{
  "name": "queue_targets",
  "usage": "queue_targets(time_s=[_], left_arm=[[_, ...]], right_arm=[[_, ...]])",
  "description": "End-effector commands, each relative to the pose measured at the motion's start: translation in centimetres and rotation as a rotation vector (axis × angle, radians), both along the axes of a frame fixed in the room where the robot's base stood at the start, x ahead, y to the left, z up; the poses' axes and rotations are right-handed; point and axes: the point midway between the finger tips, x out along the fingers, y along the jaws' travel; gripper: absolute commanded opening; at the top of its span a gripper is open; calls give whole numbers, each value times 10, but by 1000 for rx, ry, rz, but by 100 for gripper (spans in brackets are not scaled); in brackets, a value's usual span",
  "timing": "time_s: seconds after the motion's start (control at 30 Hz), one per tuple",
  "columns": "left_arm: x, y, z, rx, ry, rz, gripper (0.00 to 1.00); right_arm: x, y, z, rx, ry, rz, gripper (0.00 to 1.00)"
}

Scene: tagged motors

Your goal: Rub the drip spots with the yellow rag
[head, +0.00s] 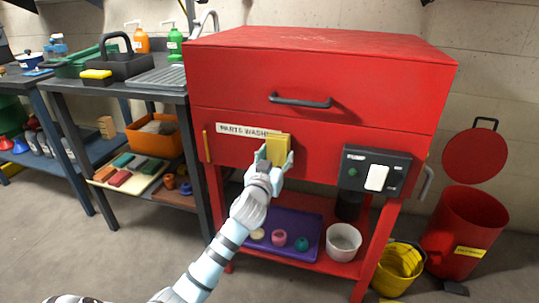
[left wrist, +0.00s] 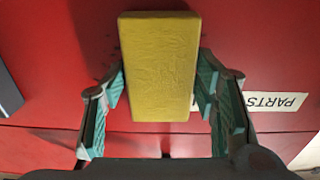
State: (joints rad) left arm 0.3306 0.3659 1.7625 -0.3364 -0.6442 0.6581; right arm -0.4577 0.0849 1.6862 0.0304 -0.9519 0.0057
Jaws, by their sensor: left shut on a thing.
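The yellow rag (head: 278,147) is a flat, block-like pad at the front of the red parts washer (head: 230,100). It covers the right end of the white label (head: 240,130). My left gripper (head: 273,157) is shut on the rag, one finger on each side; the rag also shows upright between the fingers in the left wrist view (left wrist: 160,65). I cannot tell whether the rag touches the panel. Dark smudges show on the red panel left of the rag in the left wrist view; I cannot tell drips from shadow. My right gripper is not in view.
A black control box (head: 374,172) with a white switch sits right of the rag. A drawer handle (head: 300,101) juts out above. Below, a purple tray (head: 290,232) and a white pot (head: 344,241) stand on the shelf. A grey workbench (head: 165,82) stands left.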

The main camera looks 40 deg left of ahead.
Motion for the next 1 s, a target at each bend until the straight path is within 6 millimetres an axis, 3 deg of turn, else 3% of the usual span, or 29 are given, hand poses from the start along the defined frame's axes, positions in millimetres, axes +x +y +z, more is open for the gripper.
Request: queue_targets(time_s=[0.2,0.43,0.7,1.0], left_arm=[[11,-25,0,-5,-1,-2,31],[16,-36,0,-2,-2,-2,31],[26,-66,0,-2,-2,-2,31],[24,-63,1,1,0,0,31]], right_arm=[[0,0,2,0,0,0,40],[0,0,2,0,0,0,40],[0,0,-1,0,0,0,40],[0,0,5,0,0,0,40]])
